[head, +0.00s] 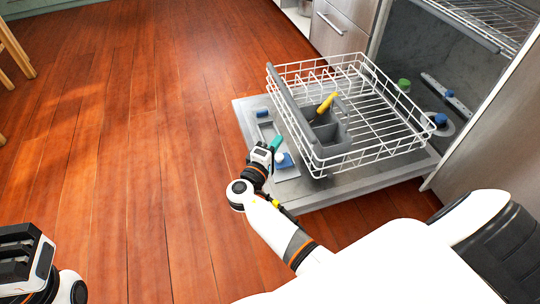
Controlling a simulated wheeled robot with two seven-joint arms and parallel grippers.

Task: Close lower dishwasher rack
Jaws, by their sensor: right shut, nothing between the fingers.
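The lower dishwasher rack (390,127) is a white wire basket, pulled out above the open dishwasher door (310,192). A grey cutlery basket (325,128) with a yellow-handled item (327,102) stands in it, towards its left side. My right gripper (272,147) is shut and empty, over the left part of the door and just left of the rack's front side. I cannot tell whether it touches the rack. My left gripper (18,252) is at the lower left, far from the rack; its finger opening is unclear.
The upper rack (490,22) shows inside the dishwasher. A drawer front with a handle (330,24) is beside the opening. The wooden floor (130,140) to the left is clear, apart from chair legs (15,50) at the far left.

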